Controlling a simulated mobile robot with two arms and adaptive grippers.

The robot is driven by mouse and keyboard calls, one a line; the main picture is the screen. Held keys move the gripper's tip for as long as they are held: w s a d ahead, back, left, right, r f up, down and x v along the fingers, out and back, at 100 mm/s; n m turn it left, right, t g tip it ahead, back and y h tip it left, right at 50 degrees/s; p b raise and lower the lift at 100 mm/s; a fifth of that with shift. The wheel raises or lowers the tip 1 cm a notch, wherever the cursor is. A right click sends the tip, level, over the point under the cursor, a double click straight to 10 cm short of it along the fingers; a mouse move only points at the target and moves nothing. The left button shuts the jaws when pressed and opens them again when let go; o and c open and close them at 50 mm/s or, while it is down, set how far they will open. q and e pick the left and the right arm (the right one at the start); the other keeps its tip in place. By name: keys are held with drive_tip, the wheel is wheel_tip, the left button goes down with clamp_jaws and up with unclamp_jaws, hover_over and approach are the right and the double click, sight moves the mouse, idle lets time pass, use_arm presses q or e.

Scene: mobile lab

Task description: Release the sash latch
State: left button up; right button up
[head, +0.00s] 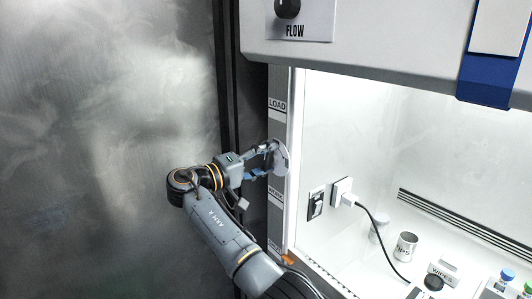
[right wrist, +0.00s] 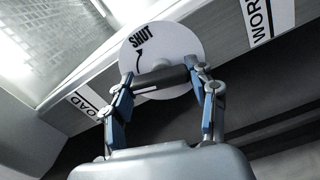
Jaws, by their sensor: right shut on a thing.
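The sash latch is a round pale disc (right wrist: 185,40) marked SHUT with a curved arrow, and a dark bar handle (right wrist: 158,76) crosses its face. In the head view the disc (head: 282,158) sits on the grey side post, seen nearly edge-on. My right gripper (right wrist: 162,82) has its two fingers on opposite ends of the bar handle and is shut on it. In the head view my right gripper (head: 270,158) reaches the disc from the left and hides part of it. My left gripper is not in view.
The grey post (head: 276,125) carries LOAD and WORK labels. The hood's sash (head: 380,55) is raised above the bright interior.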

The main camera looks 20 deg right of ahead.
drive_tip(key=shift+r+n+p, duration=0.1)
drive_tip(key=shift+n+p, duration=0.8)
drive_tip(key=shift+n, duration=0.5)
drive_tip(key=shift+w, duration=0.1)
drive_tip(key=o, duration=1.2)
drive_tip(key=shift+d, duration=0.1)
drive_tip(key=shift+c, duration=0.2)
drive_tip(key=v, duration=0.7)
drive_tip(key=shift+a, duration=0.25)
